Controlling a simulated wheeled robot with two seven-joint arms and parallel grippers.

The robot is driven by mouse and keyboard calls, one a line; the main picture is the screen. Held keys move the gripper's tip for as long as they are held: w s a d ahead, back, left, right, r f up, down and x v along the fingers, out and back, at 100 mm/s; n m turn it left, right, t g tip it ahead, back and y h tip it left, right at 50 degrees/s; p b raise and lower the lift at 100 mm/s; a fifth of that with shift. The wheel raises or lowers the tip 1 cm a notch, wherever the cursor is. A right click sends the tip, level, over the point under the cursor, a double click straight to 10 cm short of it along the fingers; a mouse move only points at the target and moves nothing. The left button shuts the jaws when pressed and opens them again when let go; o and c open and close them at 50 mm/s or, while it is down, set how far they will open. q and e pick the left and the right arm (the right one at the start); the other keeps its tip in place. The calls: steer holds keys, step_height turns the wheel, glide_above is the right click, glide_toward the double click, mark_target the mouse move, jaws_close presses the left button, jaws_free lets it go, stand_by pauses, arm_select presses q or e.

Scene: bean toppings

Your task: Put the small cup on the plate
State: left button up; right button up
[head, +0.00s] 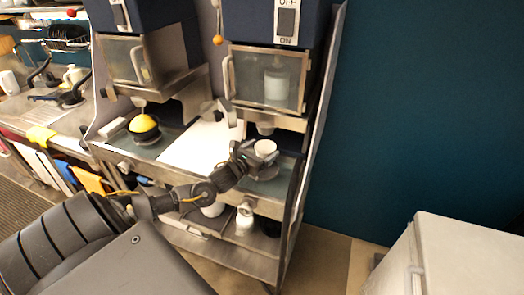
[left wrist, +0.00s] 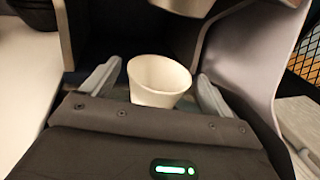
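The small white cup (head: 265,147) stands under the spout of the right-hand dispenser in the head view. It also shows in the left wrist view (left wrist: 158,81), upright between the two grey fingers. My left gripper (head: 258,160) reaches in from the left, with one finger on each side of the cup. The fingers are spread, and a narrow gap seems to show on each side of the cup. I cannot make out a plate for certain. My right gripper is not in view.
A white flat panel (head: 197,146) lies between the two dispensers. A dark bowl with a yellow item (head: 143,123) sits under the left dispenser. White containers (head: 244,222) stand on the lower shelf. A pale box-like surface (head: 455,255) is at bottom right, with open floor between.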

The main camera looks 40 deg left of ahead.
arm_select(q)
steer(key=shift+r, duration=0.25)
steer(key=s+b, duration=0.3)
steer(key=s, duration=0.9)
steer(key=shift+d+r+b, duration=0.2)
steer(key=shift+b, duration=0.1)
steer(key=shift+d, duration=0.1)
